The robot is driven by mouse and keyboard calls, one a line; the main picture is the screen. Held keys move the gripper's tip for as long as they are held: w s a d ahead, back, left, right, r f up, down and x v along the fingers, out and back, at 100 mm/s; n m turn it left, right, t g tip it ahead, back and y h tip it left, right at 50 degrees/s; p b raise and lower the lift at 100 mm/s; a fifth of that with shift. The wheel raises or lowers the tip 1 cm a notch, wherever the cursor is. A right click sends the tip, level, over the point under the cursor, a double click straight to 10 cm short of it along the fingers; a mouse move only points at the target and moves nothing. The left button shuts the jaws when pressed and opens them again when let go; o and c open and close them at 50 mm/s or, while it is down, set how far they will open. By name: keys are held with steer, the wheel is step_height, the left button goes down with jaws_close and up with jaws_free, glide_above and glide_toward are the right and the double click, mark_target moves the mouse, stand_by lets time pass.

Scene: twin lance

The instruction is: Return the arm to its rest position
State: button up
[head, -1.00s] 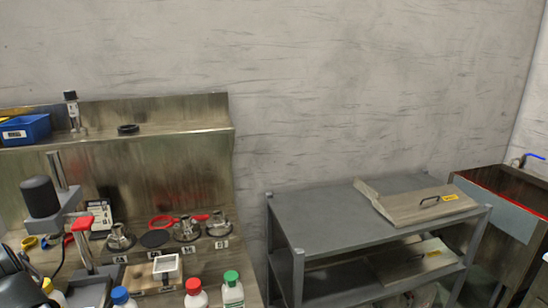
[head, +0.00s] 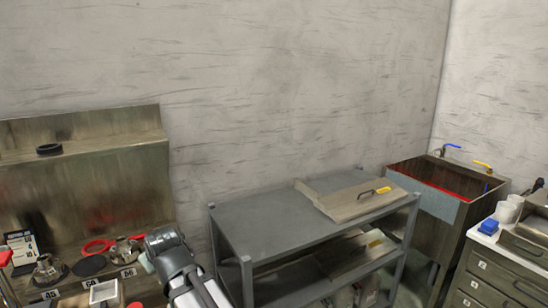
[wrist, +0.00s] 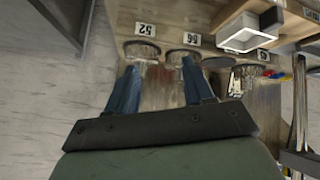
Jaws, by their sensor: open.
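My arm (head: 178,265) rises from the bottom of the head view, in front of the gap between the steel bench and the grey shelf unit. In the wrist view my gripper (wrist: 160,68) shows two blue fingers spread apart with nothing between them. The fingers point toward the steel bench (wrist: 160,95), which appears upside down, with round metal fittings and number labels beyond the fingertips. I cannot tell how far the fingertips are from the bench. The fingers cannot be made out in the head view.
A grey shelf unit (head: 275,220) carries a steel lidded panel (head: 350,197) on top. A steel sink (head: 435,190) stands in the corner, with a drawer cabinet (head: 500,270) at right. Metal fittings (head: 48,270) and a white square holder (head: 103,292) sit on the bench.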

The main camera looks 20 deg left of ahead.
steer(key=w+d+f+m+t+h, duration=0.1)
steer(key=w+d+f+m+t, duration=0.15)
steer(key=w+d, duration=0.9)
steer(key=w+d+f+m+t, duration=0.1)
steer(key=w+d+f+t, duration=0.15)
steer(key=w+d, duration=0.9)
steer(key=w+d+f+m+g+h, duration=0.2)
steer(key=w+d+f+h, duration=0.15)
steer(key=d+f, duration=1.1)
steer(key=s+d+f+m+g+h, duration=0.1)
steer(key=s+d+f+g, duration=0.2)
steer(key=s+d+f, duration=0.55)
steer(key=s+d+f+m+g+h, duration=0.15)
steer(key=s+d+f, duration=0.3)
steer(key=f, duration=0.65)
steer(key=s+d+f+m+g, duration=0.25)
steer(key=s+d+f, duration=0.35)
steer(key=f, duration=0.4)
steer(key=s+d+f+m+g, duration=0.1)
steer(key=s+d+f+g, duration=0.1)
steer(key=s, duration=0.8)
steer(key=s+d+f+m+g, duration=0.1)
steer(key=s+d+f+g, duration=0.2)
steer(key=s, duration=0.8)
steer(key=s+d+f+m+g, duration=0.1)
steer(key=s+d+f+g, duration=0.2)
steer(key=s, duration=0.7)
steer(key=shift+s+d+f, duration=0.35)
steer(key=shift+d+f, duration=0.1)
steer(key=shift+f, duration=0.25)
